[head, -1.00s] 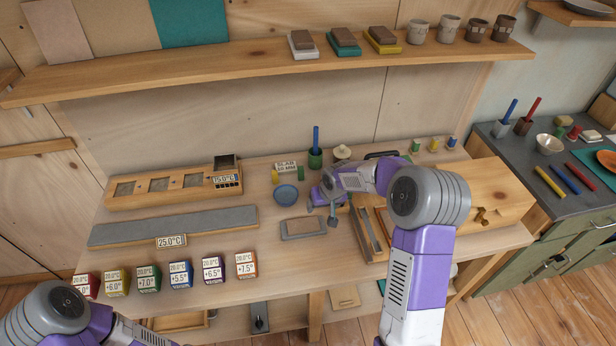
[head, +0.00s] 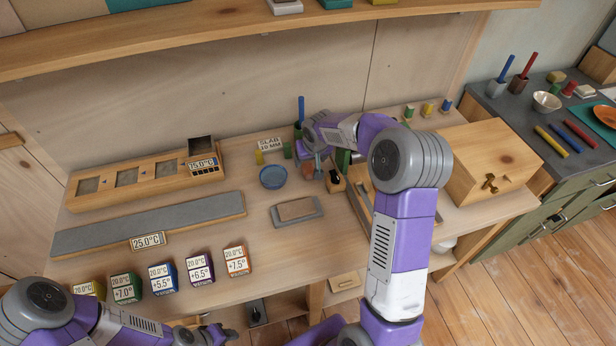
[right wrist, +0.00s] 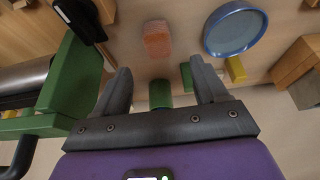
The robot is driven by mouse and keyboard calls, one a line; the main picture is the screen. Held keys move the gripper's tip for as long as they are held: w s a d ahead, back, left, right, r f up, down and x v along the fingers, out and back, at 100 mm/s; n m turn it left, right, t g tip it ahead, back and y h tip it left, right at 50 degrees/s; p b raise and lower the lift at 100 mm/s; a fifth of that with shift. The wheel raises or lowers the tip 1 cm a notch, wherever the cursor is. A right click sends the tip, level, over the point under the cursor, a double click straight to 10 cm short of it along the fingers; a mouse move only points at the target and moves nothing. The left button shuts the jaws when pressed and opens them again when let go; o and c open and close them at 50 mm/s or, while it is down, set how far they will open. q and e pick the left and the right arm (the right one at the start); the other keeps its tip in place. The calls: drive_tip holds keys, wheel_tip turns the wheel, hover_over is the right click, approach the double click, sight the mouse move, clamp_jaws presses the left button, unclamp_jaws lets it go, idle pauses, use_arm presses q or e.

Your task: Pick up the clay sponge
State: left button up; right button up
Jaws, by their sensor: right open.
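The clay sponge is a small terracotta-orange block (right wrist: 157,38). It lies on the bench beyond my right fingertips in the right wrist view, beside the blue bowl (right wrist: 236,28). In the head view the sponge (head: 307,169) is partly hidden by my right gripper (head: 319,166), which hangs close to it at the back of the bench. In the right wrist view my right gripper (right wrist: 164,82) is open, its fingers apart and not touching the sponge. My left gripper (head: 222,335) is low at the bottom edge of the head view; its jaws are unclear.
A green holder (right wrist: 72,75) is close beside my right gripper. A grey tray with a brown slab (head: 297,211) lies in front. A wooden box (head: 490,165) stands right.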

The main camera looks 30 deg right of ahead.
sight(308, 167)
drive_tip(key=b+x, duration=0.1)
drive_tip(key=x, duration=0.7)
drive_tip(key=shift+s+b, duration=0.15)
drive_tip(key=shift+b, duration=0.2)
drive_tip(key=c, duration=1)
